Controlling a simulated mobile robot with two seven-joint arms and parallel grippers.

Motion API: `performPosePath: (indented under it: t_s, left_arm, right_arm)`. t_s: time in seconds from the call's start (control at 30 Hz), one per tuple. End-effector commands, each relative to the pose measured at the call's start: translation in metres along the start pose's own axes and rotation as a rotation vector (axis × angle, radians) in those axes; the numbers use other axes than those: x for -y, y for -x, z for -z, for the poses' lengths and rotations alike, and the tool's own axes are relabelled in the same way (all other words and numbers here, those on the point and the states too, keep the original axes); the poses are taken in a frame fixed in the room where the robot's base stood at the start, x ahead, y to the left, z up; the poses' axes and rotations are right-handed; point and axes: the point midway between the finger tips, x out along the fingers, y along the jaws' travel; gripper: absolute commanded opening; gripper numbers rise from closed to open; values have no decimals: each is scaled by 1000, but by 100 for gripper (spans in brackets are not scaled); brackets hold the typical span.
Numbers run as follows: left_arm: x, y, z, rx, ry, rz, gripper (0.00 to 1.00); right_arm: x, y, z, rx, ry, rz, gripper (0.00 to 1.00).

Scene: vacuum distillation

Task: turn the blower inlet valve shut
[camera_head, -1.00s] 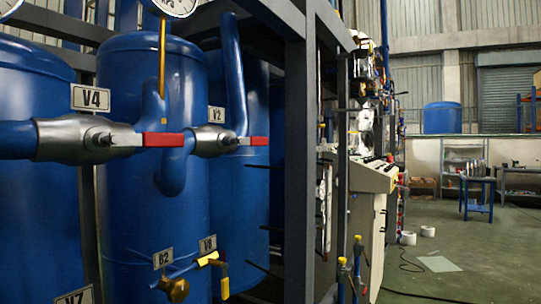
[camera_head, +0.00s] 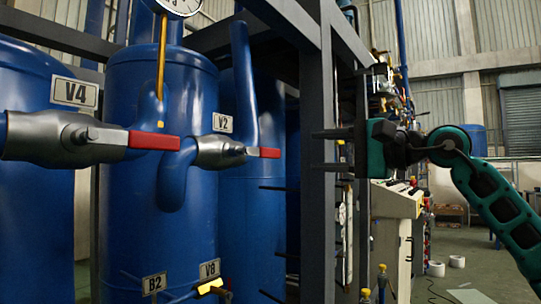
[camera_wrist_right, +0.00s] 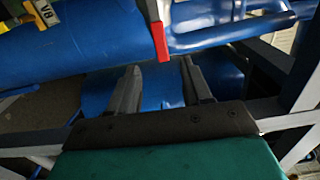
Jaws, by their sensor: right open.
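No label in view reads "blower inlet", so I cannot tell which valve it is. In the head view, a grey valve with a red lever (camera_head: 155,140) sits by the V4 plate (camera_head: 74,93). A second grey valve with a red lever (camera_head: 264,153) sits by the V2 plate (camera_head: 222,123). Both levers lie sideways along their pipes. My right gripper (camera_head: 314,151) is open and empty, pointing left, to the right of the V2 lever and apart from it. In the right wrist view, a red lever (camera_wrist_right: 159,38) shows beyond the open fingers (camera_wrist_right: 160,72). My left gripper is out of view.
Large blue tanks (camera_head: 155,235) stand behind the valves. A dark frame post (camera_head: 316,230) stands close to my right gripper. A yellow-handled valve (camera_head: 210,287) sits low by the V8 plate (camera_head: 209,268). A pale control cabinet (camera_head: 393,200) stands beyond the frame.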

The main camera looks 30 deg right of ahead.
Motion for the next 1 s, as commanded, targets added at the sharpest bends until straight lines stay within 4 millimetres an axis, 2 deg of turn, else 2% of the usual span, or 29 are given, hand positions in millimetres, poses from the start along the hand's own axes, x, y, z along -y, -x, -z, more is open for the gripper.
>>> performPosePath:
  t_s: [0.07, 0.17, 0.33, 0.5, 0.7, 0.83, 1.0]
  left_arm:
    - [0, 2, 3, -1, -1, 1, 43]
    - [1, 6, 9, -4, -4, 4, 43]
    - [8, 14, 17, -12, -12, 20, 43]
    - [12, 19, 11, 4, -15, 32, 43]
    - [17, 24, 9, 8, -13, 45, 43]
    - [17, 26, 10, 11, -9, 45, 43]
    - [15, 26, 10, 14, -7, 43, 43]
  right_arm:
    - [4, 1, 4, -19, 24, -9, 49]
    - [6, -9, 5, -20, 26, -11, 49]
    - [7, -42, 4, -14, 21, -9, 49]
    - [6, -78, 4, -14, 22, -9, 49]
    - [3, -110, 5, -16, 21, -9, 49]
    - [2, -120, 6, -18, 22, -9, 49]
    - [1, -124, 6, -18, 23, -10, 49]
